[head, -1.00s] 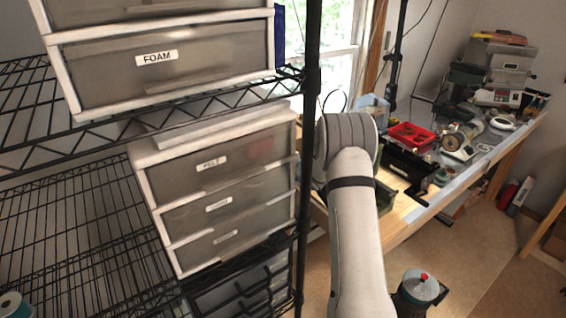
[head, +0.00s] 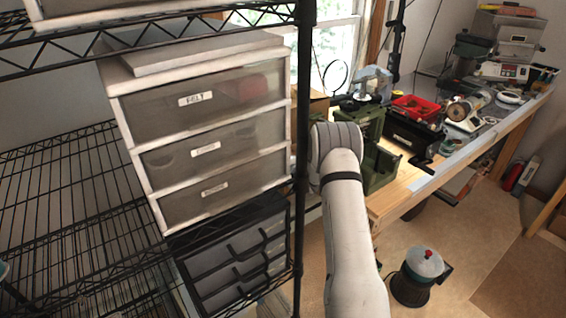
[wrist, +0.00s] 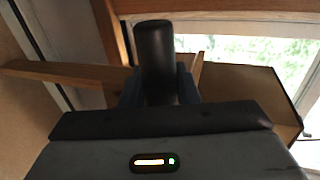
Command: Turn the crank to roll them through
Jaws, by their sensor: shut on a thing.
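A dark, round handle (wrist: 154,48) stands up between the fingers of my gripper (wrist: 159,88) in the wrist view. The gripper is shut on it. It looks like a crank handle, but the crank arm and the rest of the machine are hidden below the gripper body. In the head view my arm reaches toward the near left end of the wooden workbench (head: 388,200), and its upper end hides the gripper and the handle. A green machine or case (head: 374,165) stands just behind the arm there. No rolled pieces can be made out.
A wire shelf with labelled drawers (head: 205,145) and a black post (head: 302,120) stands close left of my arm. A red tray (head: 416,106) and several tools crowd the bench. A canister with a red knob (head: 418,272) stands on the floor at right.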

